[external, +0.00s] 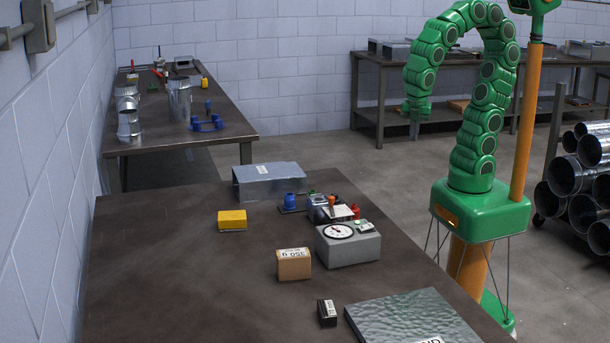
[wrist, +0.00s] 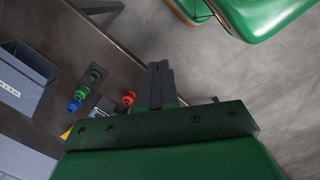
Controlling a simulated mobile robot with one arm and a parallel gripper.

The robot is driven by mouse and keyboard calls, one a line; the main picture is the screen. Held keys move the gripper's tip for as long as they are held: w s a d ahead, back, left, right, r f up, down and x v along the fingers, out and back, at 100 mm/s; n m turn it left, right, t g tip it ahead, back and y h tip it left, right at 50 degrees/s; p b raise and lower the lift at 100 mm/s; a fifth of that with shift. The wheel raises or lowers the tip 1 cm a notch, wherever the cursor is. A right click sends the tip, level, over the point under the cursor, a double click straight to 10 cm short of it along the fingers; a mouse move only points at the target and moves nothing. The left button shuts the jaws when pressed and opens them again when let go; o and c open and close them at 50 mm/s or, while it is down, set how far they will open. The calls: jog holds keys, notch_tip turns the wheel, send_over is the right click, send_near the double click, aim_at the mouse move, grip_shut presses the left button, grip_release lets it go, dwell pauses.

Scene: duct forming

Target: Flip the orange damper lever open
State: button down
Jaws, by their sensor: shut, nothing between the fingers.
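A small upright orange piece (external: 331,202), which looks like the damper lever, stands on a small grey and dark device (external: 318,212) near the back right of the near table. At this size I cannot tell its exact angle. My gripper (external: 416,112) hangs high above the floor, to the right of the table and well apart from the lever. In the wrist view my gripper (wrist: 158,68) shows its two dark fingers together, with nothing between them. I cannot make out the lever for sure in the wrist view.
A grey gauge box (external: 348,246) stands just in front of the device. A red item (external: 354,212) is beside it and a blue item (external: 290,200) to its left. A metal duct box (external: 268,184), yellow block (external: 232,219) and cardboard box (external: 293,264) are nearby. The table's left front is clear.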

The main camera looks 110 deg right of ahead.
jog(key=s+m+g+y, duration=0.1)
jog(key=s+m, duration=0.6)
jog(key=m, duration=0.1)
jog(key=shift+a, duration=0.15)
jog(key=c, duration=1.8)
grip_release()
jog(key=shift+s+a+r+m, duration=0.15)
jog(key=shift+s+m, duration=0.4)
jog(key=shift+m, duration=0.65)
jog(key=shift+o, duration=1.2)
jog(key=shift+a, duration=0.1)
jog(key=shift+o, duration=1.1)
jog(key=shift+w+m, duration=0.3)
jog(key=o, duration=0.4)
jog(key=w, duration=0.6)
jog(key=w+a+m, duration=0.1)
jog(key=w, duration=0.6)
jog(key=w+a+m, duration=0.1)
jog(key=w, duration=0.6)
jog(key=shift+w+a+r+t+y, duration=0.15)
jog(key=shift+w+a+t+y, duration=0.05)
jog(key=shift+t+y, duration=0.1)
jog(key=m+t, duration=0.1)
jog(key=m, duration=0.2)
send_over(331, 197)
jog(key=f, duration=0.6)
jog(key=shift+s+d+f, duration=0.1)
jog(key=shift+d+f, duration=0.15)
jog(key=shift+a+f, duration=0.2)
jog(key=shift+f, duration=3.65)
